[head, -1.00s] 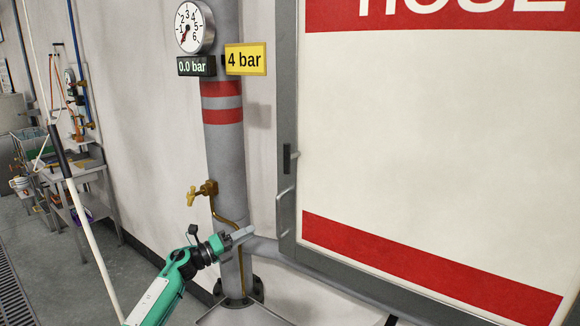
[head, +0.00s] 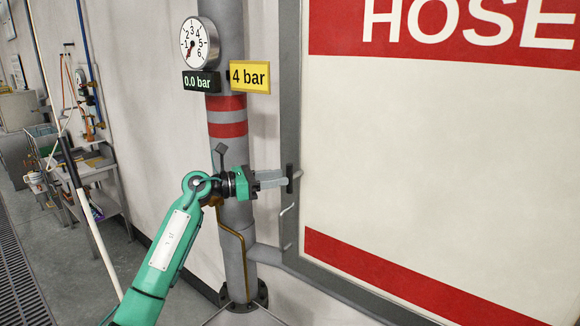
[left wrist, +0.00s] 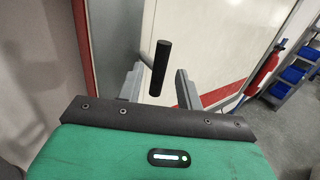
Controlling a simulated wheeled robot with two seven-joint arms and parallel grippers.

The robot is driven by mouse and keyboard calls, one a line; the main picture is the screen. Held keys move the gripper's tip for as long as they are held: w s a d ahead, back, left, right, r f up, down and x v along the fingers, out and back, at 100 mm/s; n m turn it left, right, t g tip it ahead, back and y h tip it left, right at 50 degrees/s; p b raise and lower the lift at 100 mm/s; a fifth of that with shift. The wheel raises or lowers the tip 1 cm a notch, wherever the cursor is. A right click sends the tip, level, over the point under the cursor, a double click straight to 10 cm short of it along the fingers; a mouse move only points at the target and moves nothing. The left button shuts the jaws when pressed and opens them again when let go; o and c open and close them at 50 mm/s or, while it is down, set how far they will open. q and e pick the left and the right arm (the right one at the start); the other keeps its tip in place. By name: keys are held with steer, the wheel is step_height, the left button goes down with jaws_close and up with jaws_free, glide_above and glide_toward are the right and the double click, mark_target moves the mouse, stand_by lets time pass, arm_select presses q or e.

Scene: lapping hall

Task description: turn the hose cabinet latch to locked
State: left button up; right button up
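The hose cabinet (head: 430,150) is a large cream panel with red bands and a grey frame, lettered HOSE. Its latch (head: 290,178) is a short black bar, roughly upright, on the left side of the frame. In the left wrist view the latch (left wrist: 161,68) stands between the two grey fingers, with a visible gap on each side. My left gripper (head: 283,180) is at the latch, its fingers open around it; in the left wrist view the gripper (left wrist: 160,86) holds nothing. The fingers partly cover the latch in the head view. My right gripper is not in view.
A metal pull handle (head: 287,209) sits just below the latch. A grey standpipe (head: 233,240) with red bands, a gauge (head: 198,43) and a yellow 4 bar sign (head: 250,77) stands left of the cabinet, behind my left arm. A white pole (head: 97,236) leans at left.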

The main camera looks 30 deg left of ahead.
mark_target(290, 176)
arm_select(q)
steer(key=p+x, duration=0.1)
steer(key=x, duration=0.2)
steer(key=shift+w+d+r, duration=0.1)
steer(key=shift+w+d, duration=0.05)
steer(key=shift+w+d+p, duration=0.25)
steer(key=shift+w+p, duration=0.05)
steer(key=shift+p, duration=0.05)
jaws_close()
